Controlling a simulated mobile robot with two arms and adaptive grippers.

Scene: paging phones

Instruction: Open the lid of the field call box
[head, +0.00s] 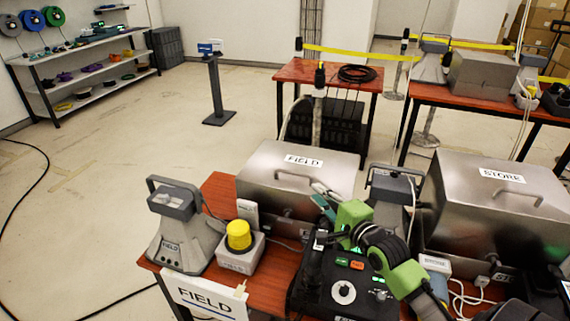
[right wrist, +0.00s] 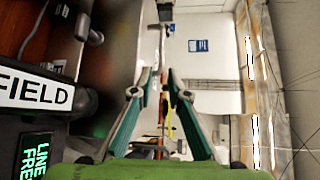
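The field call box (head: 262,200) is a brushed metal box on the red-brown table, with a FIELD label (head: 304,161) on its lid. Its lid is shut. A bar handle (head: 294,177) sits on the lid's sloping front. My right gripper (head: 318,190), on a green arm, is in front of the box's right half, close to it; I cannot tell whether it touches. In the right wrist view its two teal-padded fingers (right wrist: 159,76) stand apart with nothing between them. My left gripper is not in view.
A grey handset stand (head: 172,225) and a yellow-topped unit (head: 239,240) stand left of the black console (head: 345,285). Another grey stand (head: 392,195) and the STORE box (head: 495,205) stand to the right. The floor at left is mostly clear, with a cable.

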